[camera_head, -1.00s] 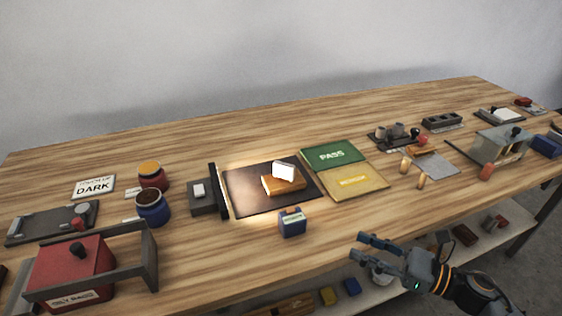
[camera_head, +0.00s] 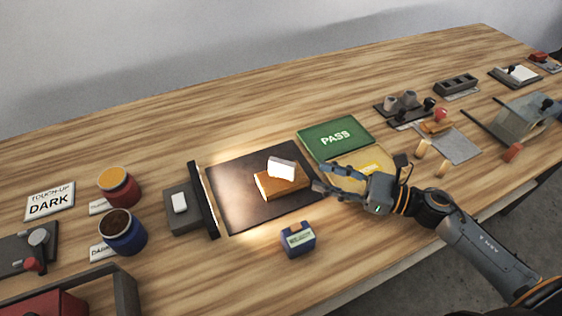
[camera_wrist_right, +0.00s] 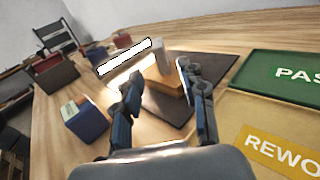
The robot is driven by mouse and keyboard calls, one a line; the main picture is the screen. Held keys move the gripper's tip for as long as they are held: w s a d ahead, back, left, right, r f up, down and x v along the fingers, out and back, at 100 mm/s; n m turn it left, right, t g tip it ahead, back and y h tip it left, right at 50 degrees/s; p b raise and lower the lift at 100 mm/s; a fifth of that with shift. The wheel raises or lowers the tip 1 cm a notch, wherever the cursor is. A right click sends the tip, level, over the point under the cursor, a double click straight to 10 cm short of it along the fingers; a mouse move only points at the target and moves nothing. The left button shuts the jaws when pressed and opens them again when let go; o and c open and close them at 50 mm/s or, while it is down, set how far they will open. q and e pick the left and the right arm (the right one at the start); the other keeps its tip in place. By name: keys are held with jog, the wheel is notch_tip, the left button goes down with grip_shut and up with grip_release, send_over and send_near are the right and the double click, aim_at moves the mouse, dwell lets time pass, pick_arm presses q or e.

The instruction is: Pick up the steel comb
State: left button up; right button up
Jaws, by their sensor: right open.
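No comb teeth can be made out in either view, so I cannot tell for sure which thing is the steel comb. A small pale, bright plate (camera_head: 282,168) stands tilted on an orange-brown wooden block (camera_head: 270,188) on the dark mat (camera_head: 235,205). The plate also shows in the right wrist view (camera_wrist_right: 162,57), on the block (camera_wrist_right: 168,86) beyond the fingers. My right gripper (camera_head: 321,178) is open and empty, just right of the block at the mat's right edge; it shows in the wrist view (camera_wrist_right: 160,78). My left gripper is out of view.
A glowing lamp bar (camera_head: 203,199) stands at the mat's left edge. A small blue box (camera_head: 298,240) sits in front of the mat. The green PASS tray (camera_head: 318,148) and yellow REWORK tray (camera_head: 378,155) lie right. Red (camera_head: 119,187) and blue (camera_head: 124,234) pots stand left. The table's back is clear.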

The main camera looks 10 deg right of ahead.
aim_at(295, 170)
jog(key=p+x, duration=0.1)
jog(key=x, duration=0.4)
jog(key=shift+w, duration=0.2)
jog(key=p+x, duration=0.2)
jog(key=x, duration=0.2)
jog(key=shift+w+a+r, duration=0.1)
jog(key=shift+w+a, duration=0.05)
jog(key=shift+a, duration=0.25)
jog(key=shift+w+a, duration=0.15)
jog(key=shift+a, duration=0.15)
jog(key=shift+c, duration=0.6)
grip_shut()
